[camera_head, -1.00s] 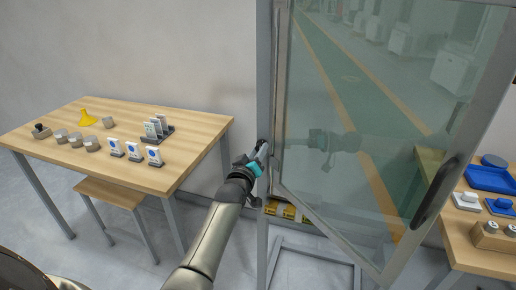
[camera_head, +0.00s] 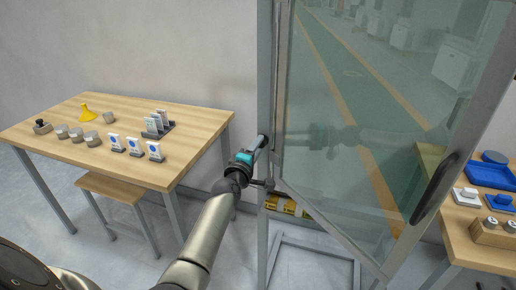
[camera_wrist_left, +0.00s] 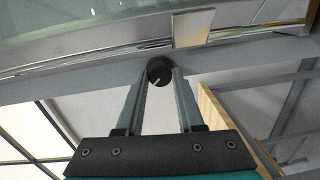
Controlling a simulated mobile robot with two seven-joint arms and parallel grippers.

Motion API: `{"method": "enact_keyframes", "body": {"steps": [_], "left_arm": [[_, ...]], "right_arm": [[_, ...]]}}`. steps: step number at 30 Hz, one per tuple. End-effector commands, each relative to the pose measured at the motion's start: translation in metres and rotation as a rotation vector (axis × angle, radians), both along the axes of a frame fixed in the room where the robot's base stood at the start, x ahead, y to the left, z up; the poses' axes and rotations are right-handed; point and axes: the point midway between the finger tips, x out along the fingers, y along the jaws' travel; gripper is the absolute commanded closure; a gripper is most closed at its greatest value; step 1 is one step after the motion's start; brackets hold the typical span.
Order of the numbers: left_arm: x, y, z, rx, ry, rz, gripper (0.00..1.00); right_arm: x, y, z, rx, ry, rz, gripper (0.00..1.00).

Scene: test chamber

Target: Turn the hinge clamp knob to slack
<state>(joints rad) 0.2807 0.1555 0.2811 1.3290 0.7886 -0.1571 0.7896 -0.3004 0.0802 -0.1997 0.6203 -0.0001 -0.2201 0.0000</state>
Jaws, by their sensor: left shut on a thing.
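The hinge clamp knob (camera_wrist_left: 159,70) is a small round dark knob with a light mark on its face. It sits on the grey frame just below the glass door's edge in the left wrist view. My left gripper (camera_wrist_left: 161,82) is shut on it, one finger at each side. In the head view my left gripper (camera_head: 262,143) reaches the hinge-side post of the glass door (camera_head: 370,110), and the knob is too small and covered to make out there. My right gripper is not in view.
The glass door stands ajar, with a dark handle (camera_head: 434,192) at its right. A wooden table (camera_head: 190,120) with several small items stands at the left, with a stool (camera_head: 115,188) by it. Another table (camera_head: 480,255) with blue trays is at the right. Yellow-marked items (camera_head: 285,205) lie below the door.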

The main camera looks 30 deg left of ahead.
Motion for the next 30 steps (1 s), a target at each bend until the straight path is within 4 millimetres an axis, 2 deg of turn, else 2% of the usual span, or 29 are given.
{"method": "enact_keyframes", "body": {"steps": [12, 29, 30], "left_arm": [[-0.0001, -0.0007, -0.0016, -0.197, -0.044, -0.002, 1.0], [0.0, -0.0006, -0.0013, -0.229, -0.052, -0.001, 1.0], [0.0, -0.0006, -0.0013, -0.228, -0.052, -0.001, 0.62]], "right_arm": [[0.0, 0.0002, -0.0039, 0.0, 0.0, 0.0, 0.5], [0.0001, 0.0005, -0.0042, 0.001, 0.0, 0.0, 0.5], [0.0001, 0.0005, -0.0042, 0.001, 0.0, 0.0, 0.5]]}}
